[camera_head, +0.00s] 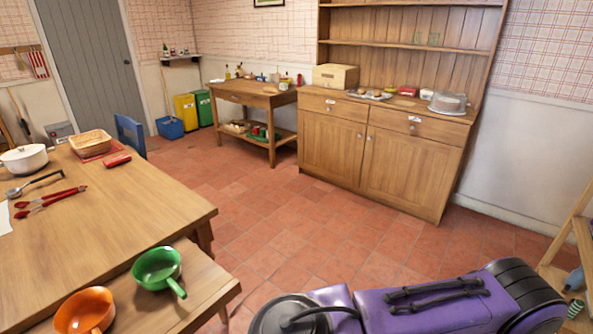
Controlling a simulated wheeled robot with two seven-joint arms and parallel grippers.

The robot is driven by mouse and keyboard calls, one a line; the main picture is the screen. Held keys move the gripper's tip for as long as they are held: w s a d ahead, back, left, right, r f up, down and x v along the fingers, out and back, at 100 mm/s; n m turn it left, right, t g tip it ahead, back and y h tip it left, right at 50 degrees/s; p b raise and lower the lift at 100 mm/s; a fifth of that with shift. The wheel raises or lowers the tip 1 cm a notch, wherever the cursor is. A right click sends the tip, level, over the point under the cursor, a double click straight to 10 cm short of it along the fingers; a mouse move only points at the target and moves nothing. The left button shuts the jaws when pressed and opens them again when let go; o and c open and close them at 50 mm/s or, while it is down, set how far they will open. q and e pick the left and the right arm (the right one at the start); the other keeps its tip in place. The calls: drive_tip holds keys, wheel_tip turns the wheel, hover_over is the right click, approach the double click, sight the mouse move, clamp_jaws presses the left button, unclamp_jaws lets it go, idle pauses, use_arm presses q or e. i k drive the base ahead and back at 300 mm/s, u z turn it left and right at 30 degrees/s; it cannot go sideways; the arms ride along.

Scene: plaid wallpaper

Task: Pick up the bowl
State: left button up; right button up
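A green bowl (157,265) with a short handle sits upright on a low wooden bench (215,285) at the lower left. An orange bowl (86,311) stands on the same bench, nearer to me and to the left, cut off by the bottom edge. The two bowls are apart. The frame does not show which one is meant. Neither of my grippers is in view.
The wooden table (110,215) beside the bench holds a white pot (25,159), a wicker basket (90,144), red tongs (50,199) and a ladle (35,184). Tiled floor (270,215) lies open in the middle. A cupboard (385,160) stands behind it.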

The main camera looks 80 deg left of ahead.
sight(157, 269)
drive_tip(key=u, duration=3.85)
